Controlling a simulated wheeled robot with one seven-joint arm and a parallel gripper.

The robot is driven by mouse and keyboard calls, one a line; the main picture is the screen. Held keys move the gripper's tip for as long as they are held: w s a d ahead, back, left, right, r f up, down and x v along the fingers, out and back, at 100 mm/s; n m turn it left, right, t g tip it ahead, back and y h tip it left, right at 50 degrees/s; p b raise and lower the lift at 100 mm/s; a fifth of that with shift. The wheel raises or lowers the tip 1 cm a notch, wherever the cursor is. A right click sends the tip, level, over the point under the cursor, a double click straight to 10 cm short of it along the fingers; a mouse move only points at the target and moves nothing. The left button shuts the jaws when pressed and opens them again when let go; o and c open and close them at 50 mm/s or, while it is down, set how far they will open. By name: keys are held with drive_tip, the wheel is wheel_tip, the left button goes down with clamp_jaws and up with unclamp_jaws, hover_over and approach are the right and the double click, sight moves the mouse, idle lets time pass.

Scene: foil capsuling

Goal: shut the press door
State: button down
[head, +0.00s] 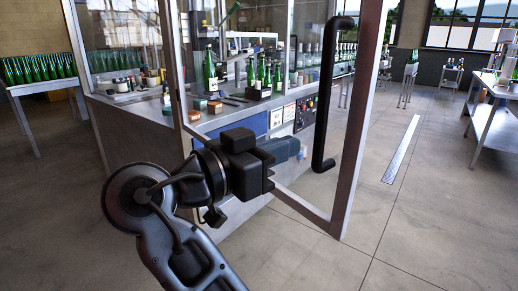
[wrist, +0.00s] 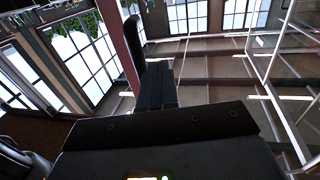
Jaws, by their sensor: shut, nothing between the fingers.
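The press door (head: 352,125) is a metal-framed clear panel standing open, swung out from the press, its free edge at the right in the head view. A long black bar handle (head: 326,95) is fixed upright near that edge. My gripper (head: 298,149) is shut and empty, in front of the door panel and left of the handle's lower half. A gap shows between fingertips and handle in the head view. In the wrist view the dark fingers (wrist: 156,86) point up the picture; a black curved bar beyond them looks like the handle (wrist: 132,36).
The press cabinet (head: 135,128) holds green bottles (head: 210,72) and small boxes on its deck. A table with many green bottles (head: 38,70) stands at far left. A steel table (head: 488,120) stands at right.

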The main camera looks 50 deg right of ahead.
sight(311, 139)
drive_tip(key=shift+p+x, duration=0.7)
drive_tip(key=shift+x, duration=2.4)
drive_tip(key=shift+d, duration=0.1)
